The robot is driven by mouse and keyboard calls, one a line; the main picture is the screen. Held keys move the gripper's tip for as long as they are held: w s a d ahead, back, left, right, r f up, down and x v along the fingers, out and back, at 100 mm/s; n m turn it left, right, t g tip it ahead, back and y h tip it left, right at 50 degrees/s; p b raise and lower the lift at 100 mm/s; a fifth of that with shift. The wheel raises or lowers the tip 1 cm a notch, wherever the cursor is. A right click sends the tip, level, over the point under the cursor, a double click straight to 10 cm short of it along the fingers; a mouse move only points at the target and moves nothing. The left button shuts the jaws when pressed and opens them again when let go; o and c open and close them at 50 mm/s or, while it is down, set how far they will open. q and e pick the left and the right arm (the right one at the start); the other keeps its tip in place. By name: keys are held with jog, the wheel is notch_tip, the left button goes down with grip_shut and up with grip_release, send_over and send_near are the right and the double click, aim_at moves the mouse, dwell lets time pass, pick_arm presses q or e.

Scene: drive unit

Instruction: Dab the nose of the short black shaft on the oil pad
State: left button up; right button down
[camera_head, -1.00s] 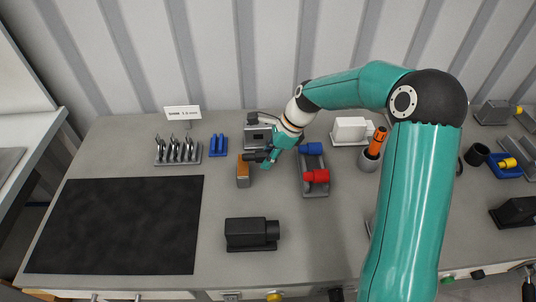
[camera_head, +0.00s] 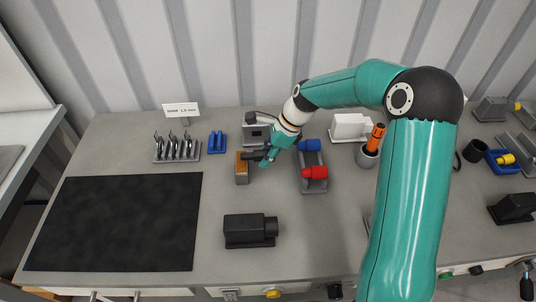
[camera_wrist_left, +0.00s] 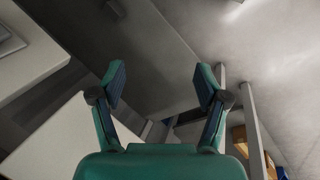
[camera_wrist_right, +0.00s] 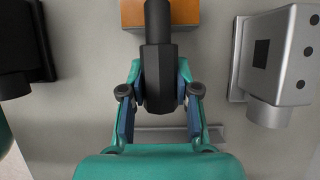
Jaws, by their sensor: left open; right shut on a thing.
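My right gripper (camera_wrist_right: 158,103) is shut on the short black shaft (camera_wrist_right: 157,55), its thick end between the fingers and its narrower nose pointing away. In the head view the shaft (camera_head: 252,156) lies roughly level at the oil pad, a grey block (camera_head: 242,177) with an orange-brown top. In the right wrist view the nose overlaps the orange-brown pad (camera_wrist_right: 185,12); I cannot tell whether it touches. The right gripper (camera_head: 266,158) is just right of the pad. My left gripper (camera_wrist_left: 160,82) is open and empty in the left wrist view, away from these objects.
A grey tray (camera_head: 313,186) with a blue and a red part stands right of the gripper. A grey device (camera_head: 256,133) is behind it. A blue holder (camera_head: 218,142) and tool rack (camera_head: 177,150) stand left. A black unit (camera_head: 249,230) is in front, beside a black mat (camera_head: 115,222).

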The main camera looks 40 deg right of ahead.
aim_at(263, 151)
jog(key=shift+f+b, duration=0.4)
jog(key=shift+f, duration=0.35)
jog(key=shift+r, duration=0.15)
notch_tip(263, 151, up, 5)
jog(key=p, duration=0.4)
jog(key=shift+p, duration=0.4)
dwell(0.5)
